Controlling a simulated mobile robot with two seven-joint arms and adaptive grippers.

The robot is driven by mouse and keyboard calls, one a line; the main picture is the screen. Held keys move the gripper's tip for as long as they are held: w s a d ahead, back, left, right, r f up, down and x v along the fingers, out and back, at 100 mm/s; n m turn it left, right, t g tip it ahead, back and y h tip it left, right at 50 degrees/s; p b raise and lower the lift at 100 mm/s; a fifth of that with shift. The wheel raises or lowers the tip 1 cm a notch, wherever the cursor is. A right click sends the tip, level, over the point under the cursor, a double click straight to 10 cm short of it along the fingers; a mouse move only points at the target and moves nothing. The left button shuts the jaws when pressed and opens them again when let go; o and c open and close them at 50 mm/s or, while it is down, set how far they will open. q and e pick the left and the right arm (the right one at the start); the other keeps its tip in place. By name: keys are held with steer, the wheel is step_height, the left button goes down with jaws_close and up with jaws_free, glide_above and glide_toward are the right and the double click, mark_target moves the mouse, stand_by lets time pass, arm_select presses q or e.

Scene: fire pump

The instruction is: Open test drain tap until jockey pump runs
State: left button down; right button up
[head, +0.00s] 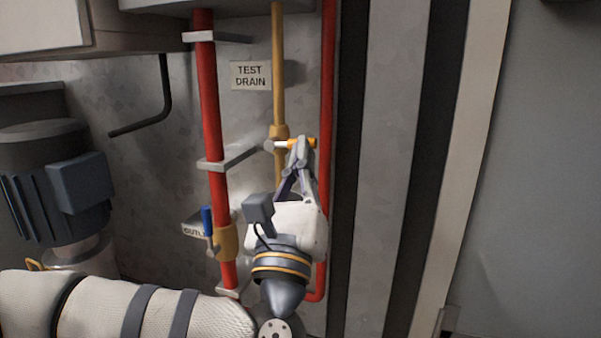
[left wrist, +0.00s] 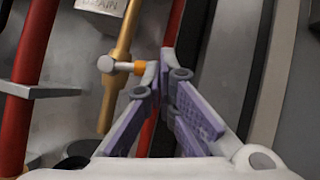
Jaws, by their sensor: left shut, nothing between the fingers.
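The test drain is a brass pipe (head: 278,60) beside a "TEST DRAIN" sign (head: 250,76). Its brass tap body (head: 279,131) carries a short lever with a pale end and an orange grip (head: 311,143), pointing right. In the left wrist view the pale round end (left wrist: 106,64) and part of the orange grip (left wrist: 125,66) show left of the fingers. My left gripper (head: 301,146) is shut and empty, its fingertips overlapping the orange grip in view and hiding part of it. I cannot tell whether they touch it. The jockey pump cannot be made out for certain. My right gripper is not in view.
Red pipes (head: 208,110) on grey brackets run on both sides of the brass pipe. A brass valve with a blue lever (head: 208,221) sits lower left, by a partly hidden outlet sign (head: 194,230). A dark motor (head: 50,180) stands at left.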

arm_select(q)
steer(key=a+r+n+g+y, duration=0.1)
steer(key=r+n+y, duration=0.1)
steer(key=n+y, duration=0.1)
steer(key=a+r+n+g+y, duration=0.1)
steer(key=r+n+y, duration=0.1)
steer(key=n, duration=0.4)
steer(key=w+r+n+g+y, duration=0.1)
steer(key=n+y, duration=0.2)
steer(key=n, duration=0.2)
steer(key=shift+a+r+g+y, duration=0.3)
steer(key=shift+a+r+g, duration=0.1)
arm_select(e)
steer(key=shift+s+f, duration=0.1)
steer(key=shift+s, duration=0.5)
arm_select(q)
steer(key=shift+s, duration=0.1)
